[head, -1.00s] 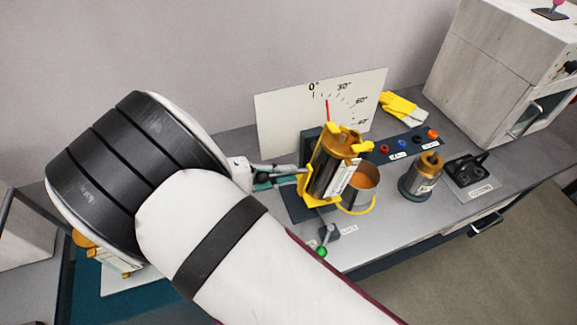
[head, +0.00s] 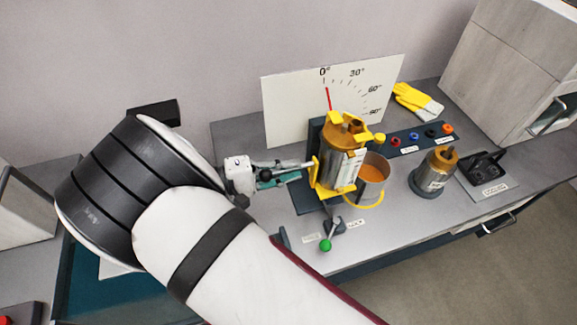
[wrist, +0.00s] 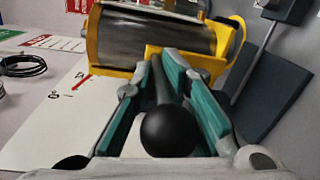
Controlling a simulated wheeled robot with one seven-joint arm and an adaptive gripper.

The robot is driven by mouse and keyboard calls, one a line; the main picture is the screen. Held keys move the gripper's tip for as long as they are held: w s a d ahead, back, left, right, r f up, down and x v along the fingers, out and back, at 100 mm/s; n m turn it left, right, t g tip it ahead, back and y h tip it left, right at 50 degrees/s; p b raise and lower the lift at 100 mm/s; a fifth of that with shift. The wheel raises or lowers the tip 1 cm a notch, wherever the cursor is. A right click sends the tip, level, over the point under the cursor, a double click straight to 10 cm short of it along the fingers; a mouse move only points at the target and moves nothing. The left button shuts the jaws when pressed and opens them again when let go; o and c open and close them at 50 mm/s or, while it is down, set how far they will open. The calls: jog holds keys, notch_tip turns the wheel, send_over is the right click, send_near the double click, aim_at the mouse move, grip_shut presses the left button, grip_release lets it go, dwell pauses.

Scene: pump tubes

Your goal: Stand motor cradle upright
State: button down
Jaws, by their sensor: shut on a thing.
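The motor cradle (head: 317,172) is a yellow frame around a silver cylinder with a bronze end. In the head view it stands nearly upright on a dark stand (head: 305,200). In the wrist view the yellow frame (wrist: 112,71) and dark cylinder lie across the top. My gripper (head: 285,177) is at the cradle's left side. In the wrist view its teal fingers (wrist: 168,78) are shut on the cradle's handle, a dark rod with a black ball end (wrist: 168,130). The dial board (head: 290,115) behind has a red pointer (head: 328,98) near 0°.
A lever with a green knob (head: 326,244) stands before the cradle. A metal can (head: 373,190) with orange contents is close at its right. Another motor (head: 436,170), a black holder (head: 483,167) and yellow gloves (head: 413,99) are further right. The bench front is clear.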

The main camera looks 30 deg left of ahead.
jog(key=shift+s+d+f, duration=0.1)
jog(key=shift+s+f, duration=0.05)
jog(key=shift+f, duration=0.3)
jog(key=c, duration=1.8)
grip_release()
jog(key=shift+o, duration=0.6)
jog(key=shift+r, duration=0.15)
jog(key=shift+r, duration=0.1)
jog(key=v, duration=0.7)
jog(key=shift+s, duration=0.1)
